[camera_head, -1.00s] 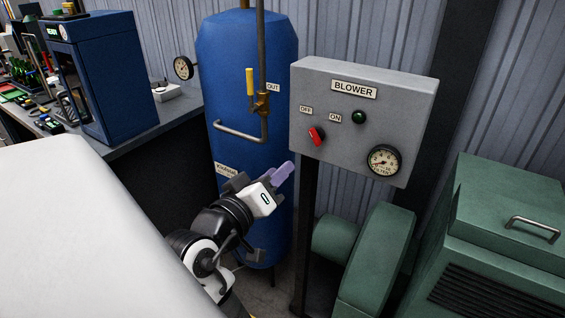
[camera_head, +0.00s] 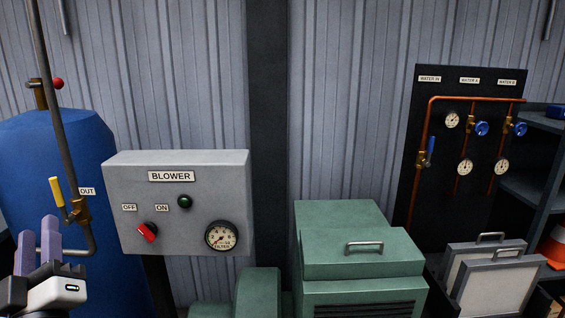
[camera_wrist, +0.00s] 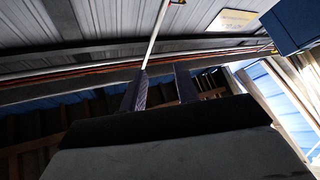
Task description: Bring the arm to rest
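My gripper (camera_head: 38,228) is at the lower left of the head view, its two purple fingers pointing up. The fingers stand apart with nothing between them, so it is open and empty. It is in front of the blue tank (camera_head: 85,145), left of the grey blower box (camera_head: 175,200). In the wrist view the two dark fingers (camera_wrist: 160,88) also stand apart, with the roof and beams behind them. The rest of my arm is out of the head view.
A yellow-handled valve (camera_head: 57,192) is close to my fingers. Green machine housing (camera_head: 360,250) and a water pipe panel (camera_head: 430,190) stand right.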

